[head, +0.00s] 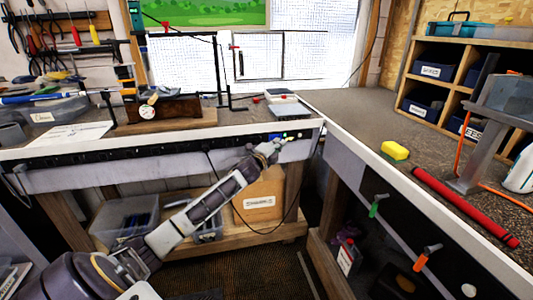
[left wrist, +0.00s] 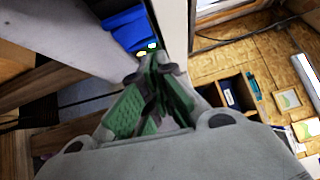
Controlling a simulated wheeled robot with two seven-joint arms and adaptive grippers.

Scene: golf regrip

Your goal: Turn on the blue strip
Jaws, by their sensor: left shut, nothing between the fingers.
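A long dark strip (head: 120,155) runs along the front edge of the left workbench. At its right end a small blue part (head: 276,136) shows just above my left gripper (head: 279,144). A blue block (left wrist: 124,28) also shows in the left wrist view, beyond the fingers, with a small bright spot at its lower corner. My left gripper (left wrist: 152,66), with green finger pads, is shut and empty, its tips close to that bright spot. I cannot tell whether they touch. The switch cannot be made out. My right gripper is not in view.
The right bench holds a yellow sponge (head: 395,150), a red tube (head: 465,207) and a grey metal stand (head: 480,130). A cardboard box (head: 259,195) and a clear bin (head: 125,222) sit on the shelf below the left bench. A dark cable hangs in front of the box.

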